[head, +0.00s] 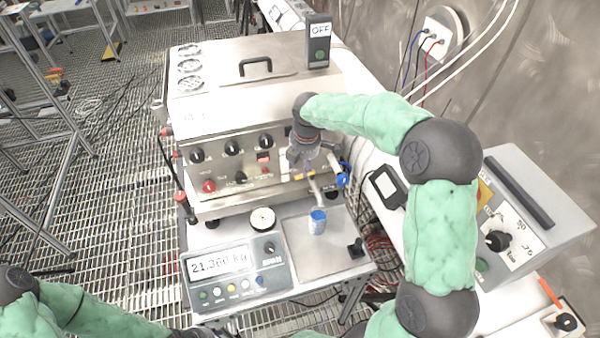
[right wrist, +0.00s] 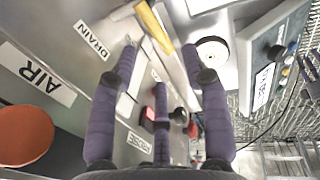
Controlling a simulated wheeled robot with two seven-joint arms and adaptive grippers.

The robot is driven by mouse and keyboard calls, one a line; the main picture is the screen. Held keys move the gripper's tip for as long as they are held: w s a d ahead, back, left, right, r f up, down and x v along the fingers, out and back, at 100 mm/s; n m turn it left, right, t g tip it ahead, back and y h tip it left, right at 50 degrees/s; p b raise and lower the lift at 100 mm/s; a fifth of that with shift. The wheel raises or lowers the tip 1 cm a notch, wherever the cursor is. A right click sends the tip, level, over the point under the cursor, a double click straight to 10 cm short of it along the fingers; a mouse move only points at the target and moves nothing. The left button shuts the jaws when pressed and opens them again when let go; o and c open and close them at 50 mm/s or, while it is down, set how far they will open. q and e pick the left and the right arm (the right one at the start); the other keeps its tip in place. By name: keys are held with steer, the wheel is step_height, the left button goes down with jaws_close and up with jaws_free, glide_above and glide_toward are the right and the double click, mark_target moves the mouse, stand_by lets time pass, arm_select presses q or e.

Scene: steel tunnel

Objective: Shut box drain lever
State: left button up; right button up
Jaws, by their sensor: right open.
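The box (head: 225,115) is a pale metal case with a panel of knobs on its front. In the right wrist view, a yellow lever (right wrist: 154,26) slants beside the DRAIN label (right wrist: 92,40) on the box. My right gripper (head: 303,162) is at the right part of the front panel; my arm and gripper hide part of it. In the right wrist view the fingers of my right gripper (right wrist: 160,55) are spread and empty, with the lever just beyond the fingertips; no contact is clear.
A grey control unit (head: 535,205) is at right. The AIR label (right wrist: 36,74) and an orange disc (right wrist: 24,135) are at left in the wrist view.

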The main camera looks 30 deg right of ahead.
mark_target(300, 175)
steer(key=shift+w+f+b, duration=0.15)
steer(key=shift+w+f, duration=0.1)
steer(key=shift+f, duration=0.95)
steer(key=shift+w+f+b, duration=0.15)
steer(key=shift+w+f, duration=0.05)
steer(key=shift+f, duration=0.95)
jaws_close()
